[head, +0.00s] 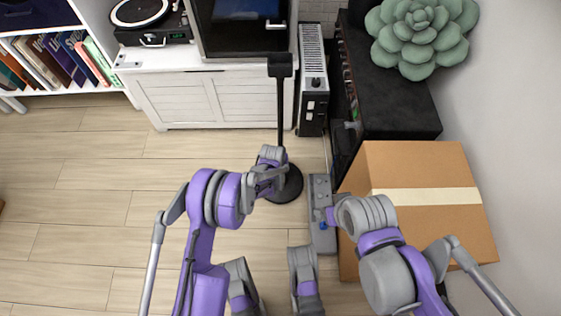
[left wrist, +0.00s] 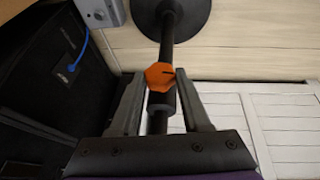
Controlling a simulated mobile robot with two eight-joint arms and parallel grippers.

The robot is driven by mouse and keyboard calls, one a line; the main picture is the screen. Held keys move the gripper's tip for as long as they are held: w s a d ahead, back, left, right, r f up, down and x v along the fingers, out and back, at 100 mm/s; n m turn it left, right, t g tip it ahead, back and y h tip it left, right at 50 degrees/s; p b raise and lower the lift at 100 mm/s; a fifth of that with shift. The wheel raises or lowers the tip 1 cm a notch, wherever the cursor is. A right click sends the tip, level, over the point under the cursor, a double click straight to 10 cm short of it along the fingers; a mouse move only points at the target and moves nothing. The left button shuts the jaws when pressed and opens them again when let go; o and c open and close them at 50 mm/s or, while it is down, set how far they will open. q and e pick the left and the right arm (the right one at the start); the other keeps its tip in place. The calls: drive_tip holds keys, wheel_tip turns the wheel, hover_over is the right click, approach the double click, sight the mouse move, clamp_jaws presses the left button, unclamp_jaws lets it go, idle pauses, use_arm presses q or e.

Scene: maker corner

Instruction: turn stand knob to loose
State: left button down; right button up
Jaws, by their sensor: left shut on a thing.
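The stand is a thin black pole (head: 280,115) on a round black base (head: 287,186); a dark head tops the pole. Its orange faceted knob (left wrist: 160,76) with a dark mark shows in the left wrist view, on the pole between my left fingers. My left gripper (head: 271,165) is at the lower pole, shut on the knob. The head view hides the knob behind the gripper. My right arm's end (head: 337,215) is beside a grey box on the floor; its fingers cannot be made out.
The grey box (head: 320,190) with a blue part lies right of the base. A cardboard box (head: 425,235) and a black cabinet (head: 400,110) stand to the right. A white heater (head: 313,75) and white cabinet (head: 185,100) are behind. The wooden floor at left is clear.

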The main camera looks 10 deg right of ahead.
use_arm(q)
drive_tip(key=h, duration=0.3)
drive_tip(key=shift+w+a+f+n+h, duration=0.1)
drive_tip(key=shift+w+a+n+h, duration=0.05)
drive_tip(key=shift+a+n+h, duration=0.2)
drive_tip(key=h, duration=0.1)
drive_tip(key=n+h, duration=0.1)
drive_tip(key=h, duration=0.1)
drive_tip(key=shift+a+f+g, duration=0.2)
drive_tip(key=shift+a+g, duration=0.1)
drive_tip(key=shift+g, duration=0.1)
drive_tip(key=h, duration=0.1)
drive_tip(key=n+h, duration=0.1)
drive_tip(key=h, duration=0.3)
drive_tip(key=shift+a+f, duration=0.1)
drive_tip(key=shift+f, duration=0.2)
drive_tip(key=shift+h, duration=0.35)
drive_tip(key=shift+c, duration=1.8)
unclamp_jaws()
